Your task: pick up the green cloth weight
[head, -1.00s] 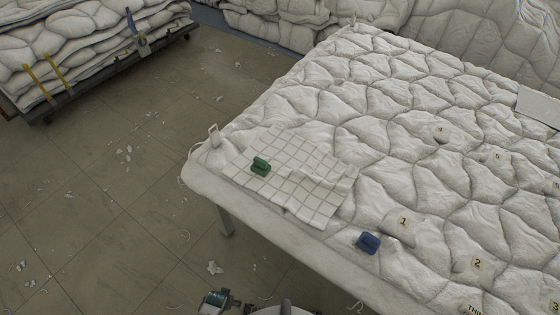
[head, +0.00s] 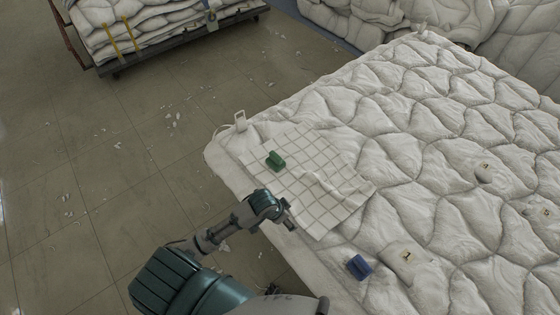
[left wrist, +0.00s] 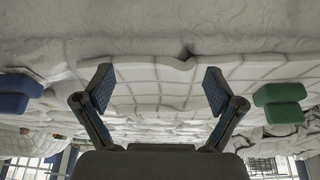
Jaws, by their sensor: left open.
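The green cloth weight (head: 275,160) sits on the white checked cloth (head: 312,187), near the cloth's far left part. My left gripper (head: 291,224) is at the near edge of the cloth, apart from the weight and nearer to me. In the left wrist view the green weight (left wrist: 280,103) is at the right, outside the fingers. That view shows the left gripper (left wrist: 158,90) with its fingers spread and nothing between them. My right gripper is not in view.
A blue weight (head: 359,267) lies on the quilted duvet (head: 445,215) near the front edge, beside a tag marked 1 (head: 407,255). A small white clip-like piece (head: 241,121) stands at the left edge. A cart with folded duvets (head: 160,35) is at the back left, with open floor between.

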